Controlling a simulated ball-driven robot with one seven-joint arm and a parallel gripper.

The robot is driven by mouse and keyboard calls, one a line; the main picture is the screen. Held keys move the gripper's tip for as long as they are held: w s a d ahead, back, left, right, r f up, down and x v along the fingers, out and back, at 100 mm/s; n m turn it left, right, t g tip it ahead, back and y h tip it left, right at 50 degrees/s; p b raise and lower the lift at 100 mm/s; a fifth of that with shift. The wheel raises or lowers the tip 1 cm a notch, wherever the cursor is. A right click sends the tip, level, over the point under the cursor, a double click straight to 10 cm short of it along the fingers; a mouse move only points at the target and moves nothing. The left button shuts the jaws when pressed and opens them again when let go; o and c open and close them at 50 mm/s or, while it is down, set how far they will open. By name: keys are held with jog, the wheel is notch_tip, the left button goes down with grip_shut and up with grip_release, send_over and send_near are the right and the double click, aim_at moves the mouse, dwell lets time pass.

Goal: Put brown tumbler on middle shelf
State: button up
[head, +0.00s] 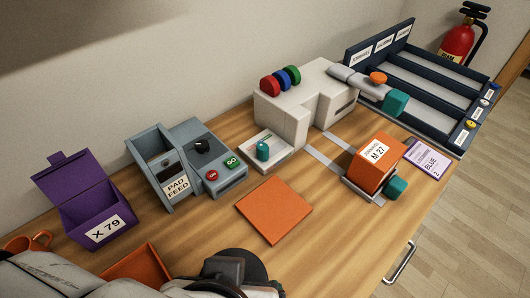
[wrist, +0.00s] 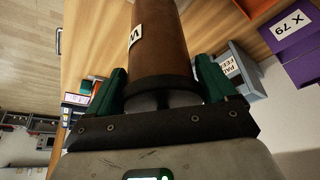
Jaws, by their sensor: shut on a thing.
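The brown tumbler (wrist: 158,45) is in the wrist view, with part of a white label at its left edge. My gripper (wrist: 160,72) is shut on it, with one green finger on each side near its lower end. The tumbler's far end runs out of the top of the picture. I cannot make out the tumbler or my gripper's fingers in the head view; parts of my arm fill the bottom left there. No shelf marked as the middle one can be read. A dark blue rack (head: 408,125) with several labelled rows stands at the back right.
A white press (head: 320,88), a grey pad feeder (head: 205,150), a purple box (head: 92,211) and an orange labelled block (head: 366,163) stand on the wooden table. A flat orange square (head: 274,210) lies in front. An orange mug (head: 28,242) is at the left edge.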

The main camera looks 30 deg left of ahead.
jog(key=w+a+f+p, duration=0.1)
jog(key=w+a+f, duration=0.6)
jog(key=w+f, duration=0.4)
jog(key=shift+w+f, duration=0.35)
jog(key=shift+f, duration=0.35)
jog(key=o, duration=1.4)
jog(key=v, duration=1.2)
